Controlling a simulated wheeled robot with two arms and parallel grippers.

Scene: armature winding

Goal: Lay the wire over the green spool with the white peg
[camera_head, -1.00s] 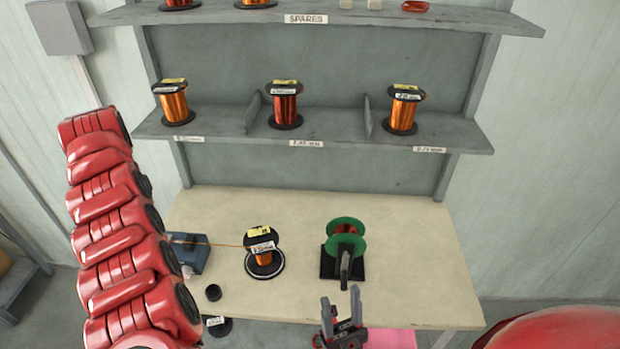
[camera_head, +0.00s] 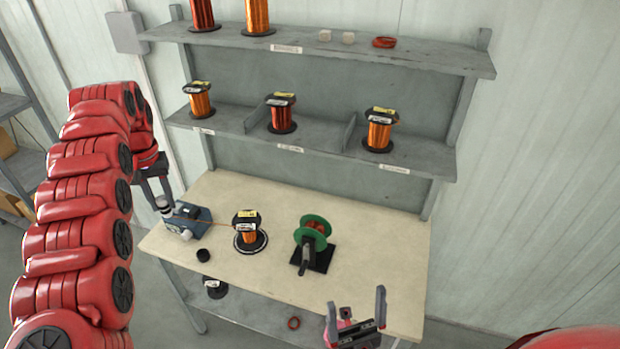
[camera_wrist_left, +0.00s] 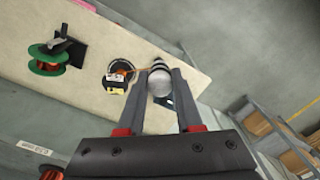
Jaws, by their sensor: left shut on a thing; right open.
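My left gripper (camera_head: 160,202) is shut on the white peg (camera_head: 165,210), at the table's left end beside the blue device. In the left wrist view the peg (camera_wrist_left: 160,84) has a pale round end and dark bands between the fingers (camera_wrist_left: 162,95). The orange wire (camera_head: 218,224) runs from the copper spool (camera_head: 246,236) leftward toward the peg; whether it is fixed to the peg I cannot tell. The green spool (camera_head: 312,228) sits on a black stand right of the copper spool, apart from the wire. My right gripper (camera_head: 357,312) is open and empty in front of the table.
The blue device (camera_head: 190,216) stands at the table's left end. A small black cup (camera_head: 203,255) is near the front edge. Shelves (camera_head: 310,140) with wire spools rise behind. The table's right part (camera_head: 385,240) is clear. A red ring (camera_head: 293,323) lies on the lower shelf.

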